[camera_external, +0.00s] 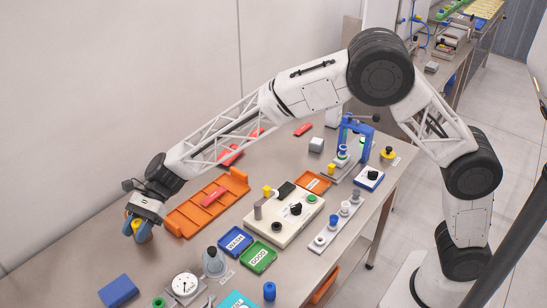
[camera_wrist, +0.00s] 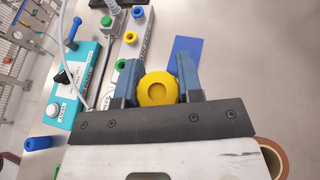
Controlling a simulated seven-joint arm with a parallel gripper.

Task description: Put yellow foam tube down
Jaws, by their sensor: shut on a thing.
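The yellow foam tube (camera_wrist: 158,89) sits between the two blue fingers of my gripper (camera_wrist: 156,76) in the wrist view, with its round end facing the camera. In the external view my gripper (camera_external: 139,235) is at the left end of the table, left of the orange tray, and points down. It is shut on the yellow foam tube (camera_external: 136,225), of which only a small part shows there. The lower end of the tube is hidden, so I cannot tell whether it touches the table.
A blue block (camera_external: 118,291) lies on the steel table near my gripper; it shows as a blue rectangle (camera_wrist: 187,48) in the wrist view. The orange divided tray (camera_external: 185,219), a dial gauge (camera_external: 185,284) and blue and green bins (camera_external: 235,241) stand nearby.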

